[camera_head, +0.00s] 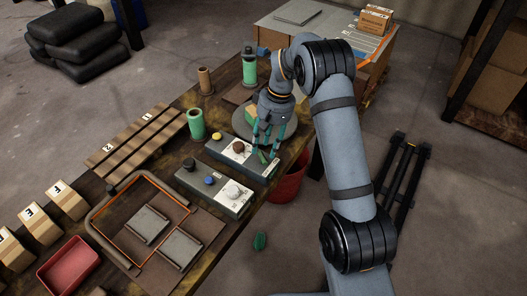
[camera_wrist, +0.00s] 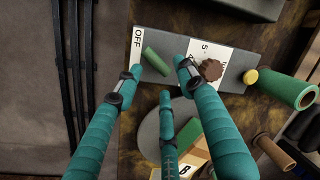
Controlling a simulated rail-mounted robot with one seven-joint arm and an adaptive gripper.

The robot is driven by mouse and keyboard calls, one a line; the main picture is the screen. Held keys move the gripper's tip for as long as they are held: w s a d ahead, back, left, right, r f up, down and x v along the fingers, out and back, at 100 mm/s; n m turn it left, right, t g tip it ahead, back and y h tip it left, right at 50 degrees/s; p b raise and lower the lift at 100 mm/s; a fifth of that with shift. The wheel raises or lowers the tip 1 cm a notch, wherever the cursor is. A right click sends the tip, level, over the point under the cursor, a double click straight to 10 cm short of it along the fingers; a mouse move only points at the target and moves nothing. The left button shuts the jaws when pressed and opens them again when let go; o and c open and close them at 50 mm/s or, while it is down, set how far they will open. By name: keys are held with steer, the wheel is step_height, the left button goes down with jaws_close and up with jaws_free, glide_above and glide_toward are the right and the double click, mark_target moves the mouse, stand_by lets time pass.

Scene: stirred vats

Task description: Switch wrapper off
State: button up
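A grey control box (camera_head: 222,157) on the bench carries a green switch lever (camera_head: 263,157), a brown knob (camera_head: 238,147) and a yellow knob (camera_head: 216,136). In the wrist view the green lever (camera_wrist: 157,61) lies tilted on the box, beside a white OFF label (camera_wrist: 137,45). The brown knob (camera_wrist: 211,70) is to its right on a second white label, whose text is only partly readable. My gripper (camera_head: 262,148), with teal fingers, is above the lever end of the box. In the wrist view my gripper (camera_wrist: 157,76) has its fingers spread around the lever; contact cannot be told.
A second control box (camera_head: 213,190) with black, blue and white knobs stands nearer. A round grey plate (camera_head: 240,125) with a labelled block is behind my fingers. Green rolls (camera_head: 196,124) stand left. A red bin (camera_head: 290,185) is on the floor beyond the bench edge.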

steer(key=shift+s+a+f, duration=0.1)
steer(key=shift+a+f, duration=0.05)
steer(key=shift+f, duration=0.65)
steer(key=shift+a+f, duration=0.15)
steer(key=shift+f, duration=0.65)
steer(key=shift+c, duration=0.6)
steer(key=c, duration=0.8)
jaws_close()
